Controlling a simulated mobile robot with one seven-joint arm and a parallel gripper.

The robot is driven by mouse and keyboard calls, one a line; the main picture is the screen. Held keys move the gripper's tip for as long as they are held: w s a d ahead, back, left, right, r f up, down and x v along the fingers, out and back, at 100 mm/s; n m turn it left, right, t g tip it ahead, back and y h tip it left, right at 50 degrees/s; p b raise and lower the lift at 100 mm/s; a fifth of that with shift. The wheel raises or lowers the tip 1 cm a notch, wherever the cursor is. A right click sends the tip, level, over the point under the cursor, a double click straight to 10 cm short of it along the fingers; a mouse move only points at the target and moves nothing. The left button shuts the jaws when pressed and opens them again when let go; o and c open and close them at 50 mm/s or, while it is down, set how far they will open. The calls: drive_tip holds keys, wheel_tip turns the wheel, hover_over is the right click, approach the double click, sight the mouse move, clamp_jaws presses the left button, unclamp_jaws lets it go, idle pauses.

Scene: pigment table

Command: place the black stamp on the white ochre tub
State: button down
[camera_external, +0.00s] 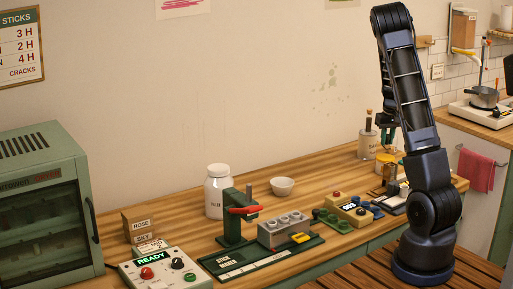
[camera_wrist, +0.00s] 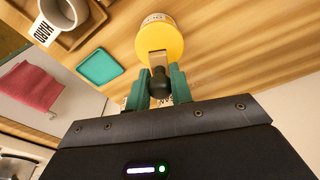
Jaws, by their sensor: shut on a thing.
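My gripper (camera_wrist: 160,85) has green fingers and is shut on the black stamp (camera_wrist: 158,80), whose dark rounded end shows between the fingertips in the wrist view. The white ochre tub (camera_wrist: 160,42) shows its yellow lid just beyond the stamp, with a strip of white printed side at its far edge. In the external view the tub (camera_external: 384,160) stands near the back right of the table, and my gripper (camera_external: 386,143) is above it. I cannot tell whether the stamp touches the lid. The stamp is too small to make out in the external view.
A glass jar (camera_external: 367,146) with a dark stick stands close left of the tub. In the wrist view a teal square (camera_wrist: 100,67) and a tray (camera_wrist: 88,38) with a white cup (camera_wrist: 62,12) lie to the left. Bare wood is clear to the right.

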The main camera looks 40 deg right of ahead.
sight(387, 141)
drive_tip(key=shift+f, duration=1.8)
drive_tip(key=c, duration=1.3)
unclamp_jaws()
drive_tip(key=shift+f, duration=0.1)
drive_tip(key=shift+o, duration=0.2)
